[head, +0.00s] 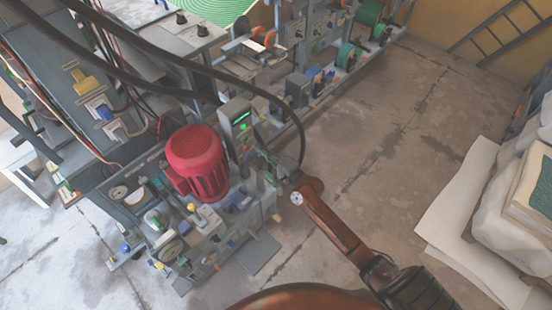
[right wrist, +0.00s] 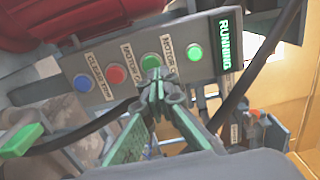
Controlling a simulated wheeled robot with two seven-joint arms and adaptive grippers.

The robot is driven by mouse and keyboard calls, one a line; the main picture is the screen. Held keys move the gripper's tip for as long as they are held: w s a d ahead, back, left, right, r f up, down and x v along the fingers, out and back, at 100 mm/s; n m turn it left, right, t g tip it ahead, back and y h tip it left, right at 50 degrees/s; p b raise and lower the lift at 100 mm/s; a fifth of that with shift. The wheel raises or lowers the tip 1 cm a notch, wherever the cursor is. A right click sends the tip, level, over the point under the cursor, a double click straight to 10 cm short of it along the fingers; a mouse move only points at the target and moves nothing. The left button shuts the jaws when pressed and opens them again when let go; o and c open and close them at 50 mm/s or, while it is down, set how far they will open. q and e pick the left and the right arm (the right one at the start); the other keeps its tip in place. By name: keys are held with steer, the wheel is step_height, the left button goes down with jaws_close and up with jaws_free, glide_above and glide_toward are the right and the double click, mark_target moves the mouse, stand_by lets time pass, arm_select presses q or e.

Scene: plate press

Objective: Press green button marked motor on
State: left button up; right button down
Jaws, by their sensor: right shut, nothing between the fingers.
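A grey control panel (head: 236,118) stands beside the red motor (head: 197,160). The right wrist view shows its row close up: a blue button (right wrist: 81,83) labelled CLEAR TRIP, a red button (right wrist: 116,74) labelled MOTOR with the rest hidden, a green button (right wrist: 150,61) with a partly covered MOTOR label, and another green round piece (right wrist: 194,52) beside a lit green RUNNING sign (right wrist: 229,45). My right gripper (right wrist: 152,76) is shut and empty, its tips at the lower edge of the middle green button. I cannot tell whether they touch it. My left gripper is not in view.
Black cables (head: 245,83) arc over the machine and past the panel. Another cable (right wrist: 95,130) runs beside the fingers. Open concrete floor (head: 370,130) lies to the right, with stacked white sheets (head: 460,215) at the far right.

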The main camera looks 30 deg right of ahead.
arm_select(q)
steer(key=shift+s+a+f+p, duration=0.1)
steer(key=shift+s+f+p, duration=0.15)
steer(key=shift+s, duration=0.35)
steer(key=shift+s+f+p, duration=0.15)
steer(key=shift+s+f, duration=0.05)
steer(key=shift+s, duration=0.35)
arm_select(e)
steer(key=v, duration=0.7)
steer(key=shift+d+f, duration=0.15)
steer(key=shift+d, duration=0.2)
